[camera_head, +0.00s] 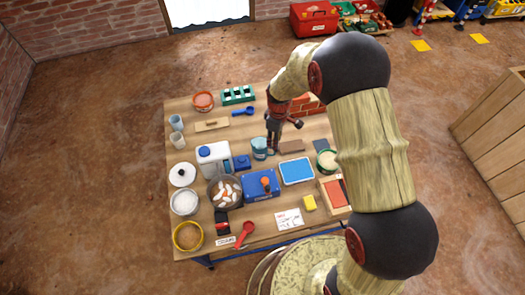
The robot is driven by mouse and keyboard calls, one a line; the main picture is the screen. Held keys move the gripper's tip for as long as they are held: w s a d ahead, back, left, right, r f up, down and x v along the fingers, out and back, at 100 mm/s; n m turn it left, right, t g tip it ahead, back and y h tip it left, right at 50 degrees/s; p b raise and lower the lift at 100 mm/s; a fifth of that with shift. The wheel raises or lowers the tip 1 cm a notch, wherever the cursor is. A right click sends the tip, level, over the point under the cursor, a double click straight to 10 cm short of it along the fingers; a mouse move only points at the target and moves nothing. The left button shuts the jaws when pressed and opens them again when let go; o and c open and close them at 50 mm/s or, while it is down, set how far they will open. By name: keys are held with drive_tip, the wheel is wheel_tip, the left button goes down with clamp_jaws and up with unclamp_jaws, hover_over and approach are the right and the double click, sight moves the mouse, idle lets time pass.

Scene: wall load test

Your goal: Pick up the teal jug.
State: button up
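The teal jug (259,149) stands upright near the middle of the wooden table, right of the white container with a blue cap. My gripper (273,142) points down at the jug's right side, its fingers overlapping or very close to the jug's right edge in this view. I cannot tell whether the fingers touch the jug or how far apart they are. Part of the jug's right side is hidden by the gripper.
The wooden table (182,244) is crowded. The white container (214,158) stands left of the jug, a blue box (262,186) and blue tray (297,170) in front. A brown block (291,147) lies to the right. A blue scoop (243,111) lies behind.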

sight(265, 151)
wheel_tip(265, 151, down, 8)
drive_tip(key=b, duration=0.3)
drive_tip(key=shift+s+f+b, duration=0.1)
drive_tip(key=shift+f+b, duration=0.15)
drive_tip(key=shift+b, duration=0.1)
drive_tip(key=shift+r, duration=0.1)
drive_tip(key=c, duration=0.3)
clamp_jaws()
idle(0.3)
